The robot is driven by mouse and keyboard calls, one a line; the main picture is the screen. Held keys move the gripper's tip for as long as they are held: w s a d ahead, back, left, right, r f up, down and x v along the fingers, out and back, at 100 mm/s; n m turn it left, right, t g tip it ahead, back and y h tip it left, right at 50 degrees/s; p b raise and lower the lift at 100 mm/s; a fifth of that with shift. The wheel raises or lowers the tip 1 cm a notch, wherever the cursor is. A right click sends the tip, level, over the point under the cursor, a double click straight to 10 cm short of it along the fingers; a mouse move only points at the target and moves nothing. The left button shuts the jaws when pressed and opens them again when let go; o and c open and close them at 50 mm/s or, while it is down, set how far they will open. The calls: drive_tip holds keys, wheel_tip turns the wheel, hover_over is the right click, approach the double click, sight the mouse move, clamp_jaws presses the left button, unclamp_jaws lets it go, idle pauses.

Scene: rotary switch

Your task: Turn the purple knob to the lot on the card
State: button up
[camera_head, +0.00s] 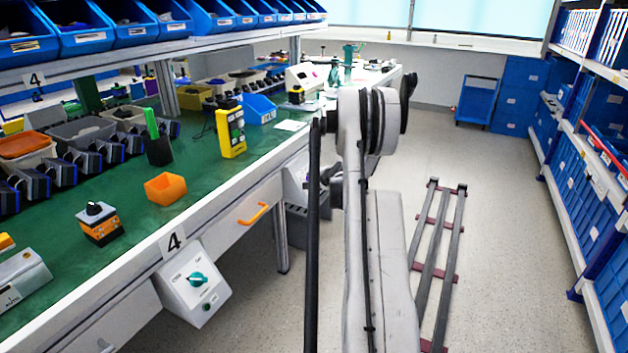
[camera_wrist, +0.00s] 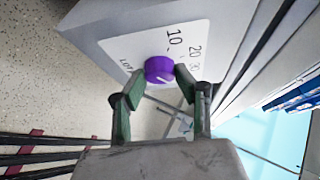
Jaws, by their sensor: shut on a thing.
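The purple knob (camera_wrist: 159,68) sits on the pale face of a grey box (camera_wrist: 118,22) in the wrist view. The plate around it shows the marks 10, 20, 30 and the word LOT. A white pointer line on the knob points down and right in the picture. My gripper (camera_wrist: 160,79) has its green fingers on either side of the knob, shut on it. In the head view my arm hides the gripper, and I cannot make out the knob there. A white card (camera_head: 291,125) lies on the green bench, its text too small to read.
The green bench (camera_head: 205,180) runs along the left. A grey box with a green knob (camera_head: 197,280) hangs from its front edge, near an orange drawer handle (camera_head: 253,214). A dark rack (camera_head: 437,250) lies on the floor to the right. Blue shelving stands at the far right.

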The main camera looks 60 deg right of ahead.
drive_tip(key=o, duration=1.1)
drive_tip(key=shift+o, duration=0.2)
drive_tip(key=shift+s, duration=0.1)
drive_tip(key=v, duration=1.2)
